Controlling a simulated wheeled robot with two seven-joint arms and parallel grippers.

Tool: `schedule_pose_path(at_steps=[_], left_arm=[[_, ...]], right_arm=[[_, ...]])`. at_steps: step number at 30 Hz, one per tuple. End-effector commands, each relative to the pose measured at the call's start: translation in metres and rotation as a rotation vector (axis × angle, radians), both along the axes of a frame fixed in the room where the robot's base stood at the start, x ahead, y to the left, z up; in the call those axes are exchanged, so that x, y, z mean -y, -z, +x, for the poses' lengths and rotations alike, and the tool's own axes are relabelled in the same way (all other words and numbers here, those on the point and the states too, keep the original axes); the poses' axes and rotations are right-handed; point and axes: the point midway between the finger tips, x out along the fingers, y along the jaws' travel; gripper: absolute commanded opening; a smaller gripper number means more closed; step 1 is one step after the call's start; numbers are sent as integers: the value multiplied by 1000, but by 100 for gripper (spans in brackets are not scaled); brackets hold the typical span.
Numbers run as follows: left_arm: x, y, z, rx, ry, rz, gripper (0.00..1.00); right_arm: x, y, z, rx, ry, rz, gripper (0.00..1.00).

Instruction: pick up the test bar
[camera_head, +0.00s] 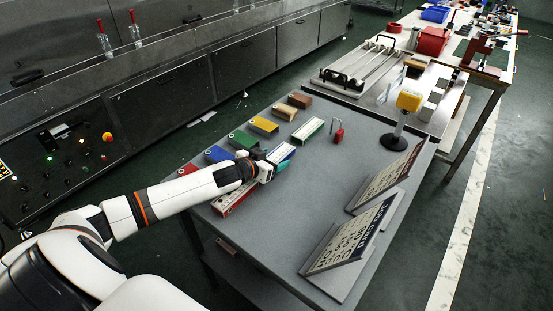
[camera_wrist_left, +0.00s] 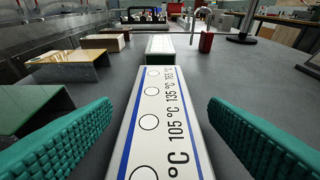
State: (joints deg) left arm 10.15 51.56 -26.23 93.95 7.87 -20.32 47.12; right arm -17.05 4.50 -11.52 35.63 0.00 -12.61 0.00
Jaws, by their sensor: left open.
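A white-topped, blue-edged test bar (camera_head: 284,152) lies on the grey table. In the left wrist view the bar (camera_wrist_left: 158,105) shows circles and labels such as 105 °C and 135 °C. My left gripper (camera_head: 266,170) is at the bar's near end in the head view and hides part of it. In the left wrist view the teal ribbed fingers of my left gripper (camera_wrist_left: 160,118) are open, one on each side of the bar, with gaps to it. A similar green-edged bar (camera_head: 308,129) lies beyond, and a red one (camera_head: 233,198) lies nearer. My right gripper is not in view.
A row of coloured blocks, including a yellow one (camera_head: 264,126), lies to the left. A small red piece with a metal loop (camera_head: 338,135) stands beyond. A yellow device (camera_head: 409,100) on a stand and tilted sign boards (camera_head: 350,238) are at the right. The table's middle is clear.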

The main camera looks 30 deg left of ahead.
Motion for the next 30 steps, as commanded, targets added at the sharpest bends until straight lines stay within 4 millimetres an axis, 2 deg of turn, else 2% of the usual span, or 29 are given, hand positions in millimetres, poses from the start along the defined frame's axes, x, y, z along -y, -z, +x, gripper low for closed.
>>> schedule_pose_path(at_steps=[3,10,11,18,20,26,30], left_arm=[[1,3,7,0,0,0,69],[1,3,7,-1,0,1,69],[1,3,7,-1,0,1,66],[1,3,7,-1,0,0,27],[1,3,7,0,1,1,18],[1,2,7,1,1,0,18],[1,-12,8,4,2,2,18]], right_arm=[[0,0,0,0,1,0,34],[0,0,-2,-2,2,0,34],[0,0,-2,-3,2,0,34],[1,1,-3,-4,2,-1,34],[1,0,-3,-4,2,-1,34],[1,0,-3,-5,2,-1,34],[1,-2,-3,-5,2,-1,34]])
